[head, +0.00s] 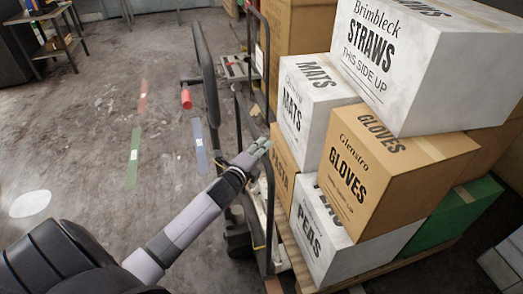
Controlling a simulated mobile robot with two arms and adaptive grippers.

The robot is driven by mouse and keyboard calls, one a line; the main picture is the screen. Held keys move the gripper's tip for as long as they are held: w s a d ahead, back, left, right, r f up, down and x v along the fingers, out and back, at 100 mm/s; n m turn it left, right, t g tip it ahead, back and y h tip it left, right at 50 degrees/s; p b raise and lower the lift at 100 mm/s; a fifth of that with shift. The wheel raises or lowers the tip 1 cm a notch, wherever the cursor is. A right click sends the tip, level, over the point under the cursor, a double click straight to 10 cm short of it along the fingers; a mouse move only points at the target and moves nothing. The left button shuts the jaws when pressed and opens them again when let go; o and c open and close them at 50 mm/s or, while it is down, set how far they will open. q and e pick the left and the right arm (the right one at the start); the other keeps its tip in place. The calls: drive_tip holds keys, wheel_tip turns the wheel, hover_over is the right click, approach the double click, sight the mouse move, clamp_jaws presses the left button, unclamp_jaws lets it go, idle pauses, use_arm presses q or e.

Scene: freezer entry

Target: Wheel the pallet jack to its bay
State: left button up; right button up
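A dark wheeled frame, which seems to be the pallet jack, stands in the centre with a tall black upright (207,75). A red cylindrical end (186,98) sticks out at its left. Its lower parts are partly hidden by my arm and the stacked load. My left gripper (258,150) reaches in from the lower left and is at a thin black rail beside the boxes. Whether its fingers are closed around that rail cannot be told. My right gripper is not in view. Floor stripes in red (143,97), green (133,158) and blue (200,146) lie left of the frame.
Stacked boxes, including a white STRAWS box (400,65) and a brown GLOVES box (370,185), stand on a wooden pallet (382,275) at the right. A table (45,40) stands at the far left. A white disc mark (30,204) is on the floor. The left floor is open.

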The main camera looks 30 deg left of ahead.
use_arm(q)
clamp_jaws()
idle(0.4)
